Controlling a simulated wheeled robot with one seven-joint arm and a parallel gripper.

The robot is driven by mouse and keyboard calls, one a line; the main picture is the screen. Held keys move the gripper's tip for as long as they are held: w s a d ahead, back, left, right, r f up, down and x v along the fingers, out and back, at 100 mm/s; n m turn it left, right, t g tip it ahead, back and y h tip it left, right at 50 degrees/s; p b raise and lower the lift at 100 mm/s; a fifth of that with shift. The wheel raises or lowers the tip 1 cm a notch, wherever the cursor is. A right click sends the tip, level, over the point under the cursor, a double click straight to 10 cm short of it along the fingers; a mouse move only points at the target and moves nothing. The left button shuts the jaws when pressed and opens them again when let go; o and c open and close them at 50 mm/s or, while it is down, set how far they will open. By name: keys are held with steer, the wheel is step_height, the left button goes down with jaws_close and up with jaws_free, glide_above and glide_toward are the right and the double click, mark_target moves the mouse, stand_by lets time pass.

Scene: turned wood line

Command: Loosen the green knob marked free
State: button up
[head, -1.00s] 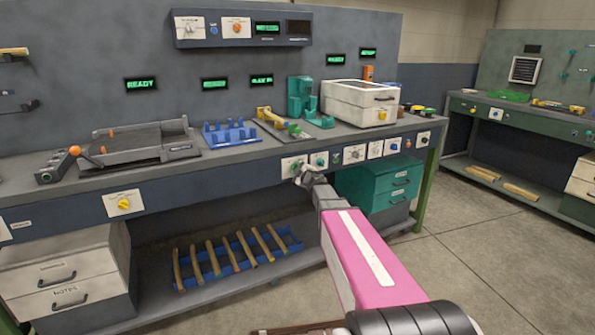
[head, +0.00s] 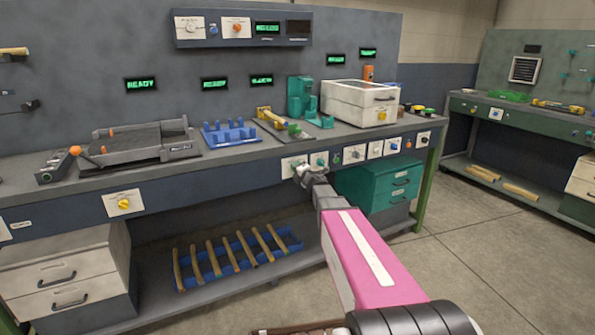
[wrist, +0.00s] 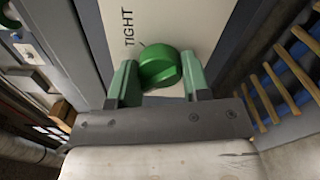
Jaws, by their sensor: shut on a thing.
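The green knob (wrist: 160,66) sits on a white plate (wrist: 188,22) in the wrist view, with the word TIGHT printed on the plate beside it. My gripper (wrist: 158,82) has its two green-padded fingers on either side of the knob and is shut on it. The word free does not show; part of the plate is hidden behind the fingers. In the head view my gripper (head: 302,172) is at the bench's front panel, covering the knob there.
The bench front (head: 230,178) carries several other plates with knobs to the right and a yellow knob (head: 124,204) to the left. A green drawer unit (head: 375,190) stands under the bench, right of my gripper. A blue rack (head: 290,238) with wooden rods lies on the lower shelf.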

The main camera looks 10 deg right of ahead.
steer(key=shift+n, duration=0.4)
steer(key=o, duration=0.9)
steer(key=v, duration=1)
steer(key=shift+s+d, duration=0.1)
steer(key=shift+s, duration=0.25)
